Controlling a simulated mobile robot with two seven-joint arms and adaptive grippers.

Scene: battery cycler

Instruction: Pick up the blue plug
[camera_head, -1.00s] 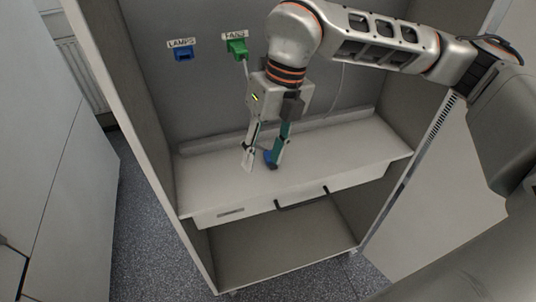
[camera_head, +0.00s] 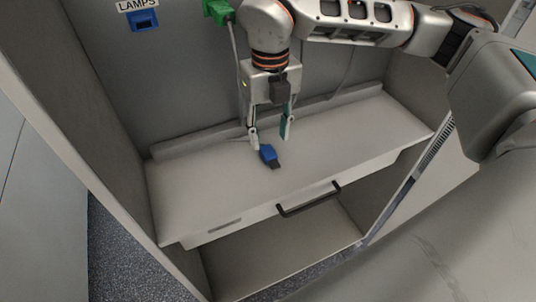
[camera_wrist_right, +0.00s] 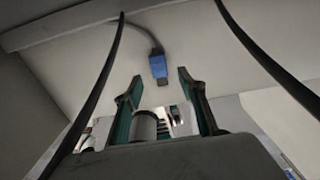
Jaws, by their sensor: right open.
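The blue plug (camera_head: 268,154) lies on the white shelf (camera_head: 200,200), with its dark end towards the front. In the right wrist view the blue plug (camera_wrist_right: 158,66) shows ahead of and between the fingertips, with a grey cable running from it. My right gripper (camera_head: 271,140) points down just behind and above the plug, fingers apart and empty. In the right wrist view my right gripper (camera_wrist_right: 156,84) is also open, with a clear gap between its green-lined fingers. My left gripper is not in view.
A blue socket (camera_head: 144,20) labelled LAMPS is on the back panel. A green plug (camera_head: 218,10) sits to its right with a cable hanging down. Side walls bound the cabinet; the shelf's right part is clear.

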